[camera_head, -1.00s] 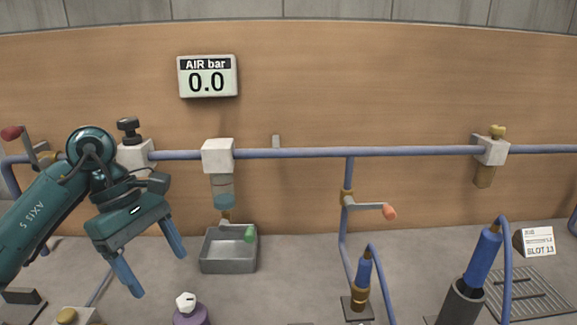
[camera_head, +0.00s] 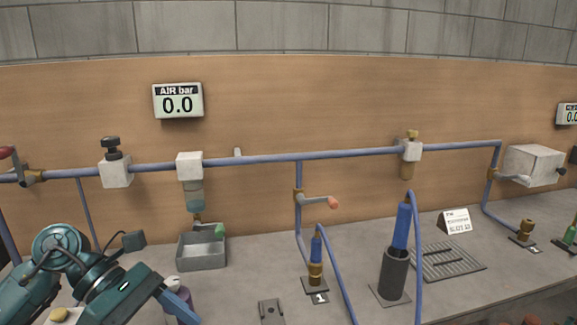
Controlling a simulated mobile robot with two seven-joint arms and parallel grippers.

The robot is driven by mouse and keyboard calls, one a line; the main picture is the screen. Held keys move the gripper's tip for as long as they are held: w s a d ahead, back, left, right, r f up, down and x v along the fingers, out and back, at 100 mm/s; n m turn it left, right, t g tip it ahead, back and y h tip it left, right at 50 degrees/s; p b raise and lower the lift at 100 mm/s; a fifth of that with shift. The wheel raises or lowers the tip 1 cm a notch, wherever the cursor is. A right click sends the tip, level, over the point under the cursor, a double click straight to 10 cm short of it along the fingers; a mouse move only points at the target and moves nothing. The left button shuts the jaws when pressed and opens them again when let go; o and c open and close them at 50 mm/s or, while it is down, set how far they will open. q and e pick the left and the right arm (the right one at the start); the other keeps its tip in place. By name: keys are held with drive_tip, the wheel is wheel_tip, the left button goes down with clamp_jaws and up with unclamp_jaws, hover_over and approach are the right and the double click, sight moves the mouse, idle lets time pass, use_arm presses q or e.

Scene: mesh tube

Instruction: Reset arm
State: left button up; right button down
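My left gripper (camera_head: 160,308) is at the lower left, in front of the bench, with teal arm links behind it. One blue finger shows near a purple bottle (camera_head: 178,296) and partly covers it; the other finger is cut off or hidden at the bottom edge. I cannot see anything held. My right arm and gripper are out of view.
A blue air pipe (camera_head: 270,158) runs along the wooden back panel. A grey tray (camera_head: 203,252) stands under the filter. A red-tipped valve lever (camera_head: 330,202), a blue tool (camera_head: 400,227) in a dark holder (camera_head: 393,275) and a slotted grate (camera_head: 450,260) stand to the right.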

use_arm(q)
drive_tip(key=d+r+n+t+h, duration=0.2)
drive_tip(key=d+r+n+h, duration=0.1)
drive_tip(key=d+n+h, duration=0.55)
drive_tip(key=w+a+f+n+t+y+p, duration=0.15)
drive_tip(key=f+n+t+y, duration=0.35)
drive_tip(key=n, duration=0.7)
drive_tip(key=a+f+n+t+y+b, duration=0.1)
drive_tip(key=a+f+n+t+y, duration=0.15)
drive_tip(key=f+n+t, duration=0.65)
drive_tip(key=w+a+f+n+t+y+p, duration=0.1)
drive_tip(key=a+f+n+t+y, duration=0.3)
drive_tip(key=n, duration=1.1)
drive_tip(key=s+d+f+n+g+y, duration=0.2)
drive_tip(key=s+f+n+g+y, duration=0.2)
drive_tip(key=s+f+n+g, duration=0.3)
drive_tip(key=s+f, duration=0.3)
drive_tip(key=f, duration=0.1)
drive_tip(key=shift+s+d+f, duration=0.25)
drive_tip(key=shift+s+d, duration=0.05)
drive_tip(key=shift+d, duration=0.05)
